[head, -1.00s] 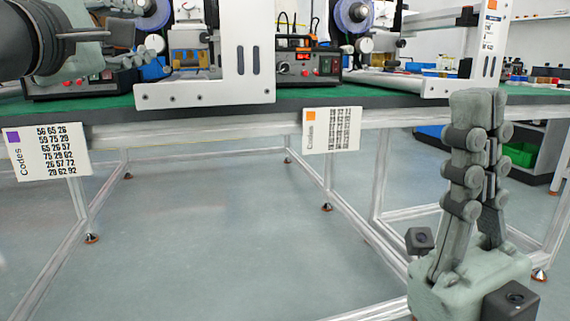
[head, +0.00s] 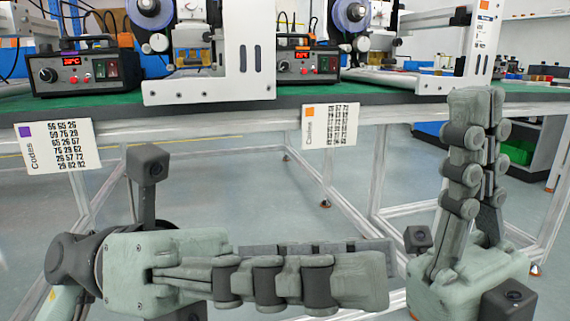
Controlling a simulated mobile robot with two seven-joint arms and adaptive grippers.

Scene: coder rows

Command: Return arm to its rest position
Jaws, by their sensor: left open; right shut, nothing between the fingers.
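My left gripper (head: 385,262) lies sideways across the bottom of the head view, its fingers pointing right. It is open and empty, with the far finger partly hidden behind the near one. It is in front of and below the table edge, clear of the table. My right gripper (head: 477,98) stands upright at the right, fingers pointing up. It is shut with nothing between the fingers. The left fingertips are near the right gripper's base in the picture; I cannot tell the gap in depth.
A table (head: 290,101) with a green top spans the back. It bears a left control box (head: 78,72), a right control box (head: 305,66) and white machine frames (head: 250,60). Code cards with a purple mark (head: 55,146) and an orange mark (head: 330,126) hang at its front. Shelving (head: 535,145) stands far right.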

